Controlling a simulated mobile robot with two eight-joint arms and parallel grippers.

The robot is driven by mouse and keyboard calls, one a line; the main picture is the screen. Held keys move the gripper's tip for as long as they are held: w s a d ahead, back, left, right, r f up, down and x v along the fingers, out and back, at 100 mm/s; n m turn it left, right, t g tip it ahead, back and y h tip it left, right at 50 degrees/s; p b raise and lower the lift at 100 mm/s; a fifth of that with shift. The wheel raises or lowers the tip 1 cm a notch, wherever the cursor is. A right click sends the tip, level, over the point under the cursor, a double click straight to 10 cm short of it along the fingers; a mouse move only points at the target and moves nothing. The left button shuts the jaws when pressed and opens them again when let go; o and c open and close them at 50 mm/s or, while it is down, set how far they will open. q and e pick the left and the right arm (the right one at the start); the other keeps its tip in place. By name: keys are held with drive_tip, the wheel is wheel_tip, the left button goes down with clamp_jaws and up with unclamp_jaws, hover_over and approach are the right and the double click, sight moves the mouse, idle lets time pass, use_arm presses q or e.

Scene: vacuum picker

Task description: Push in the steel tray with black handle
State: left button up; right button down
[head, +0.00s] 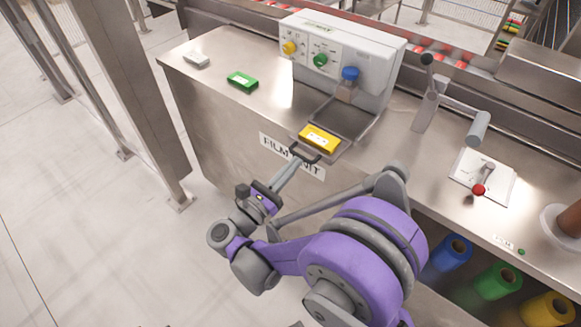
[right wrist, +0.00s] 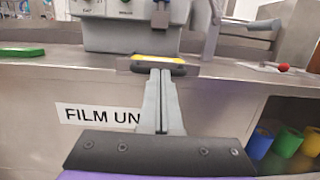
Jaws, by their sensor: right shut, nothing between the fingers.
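The steel tray (head: 354,122) sticks out from the front of the white machine, over the counter's near edge. A yellow block (head: 320,137) lies at its near end; it also shows in the right wrist view (right wrist: 152,57). The black handle (head: 304,153) is on the tray's near end and shows just past my fingertips in the right wrist view (right wrist: 158,67). My right gripper (head: 297,162) is shut and empty, its fingertips at or very near the handle. I cannot tell if they touch. My left gripper is not in view.
The white machine (head: 372,54) has yellow, green and blue knobs. A green block (head: 242,81) and a pale block (head: 196,60) lie left on the counter (head: 275,100). A lever arm (head: 455,105) and a red-knobbed lever (head: 479,188) stand to the right. Coloured rolls (head: 497,281) sit below.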

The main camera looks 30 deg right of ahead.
sight(314, 146)
drive_tip(key=x, duration=0.3)
drive_tip(key=f+x, duration=0.1)
drive_tip(key=x, duration=0.3)
drive_tip(key=f+x, duration=0.1)
drive_tip(key=x, duration=0.3)
drive_tip(key=shift+w+d, duration=0.35)
drive_tip(key=shift+d, duration=0.15)
drive_tip(key=shift+r, duration=0.2)
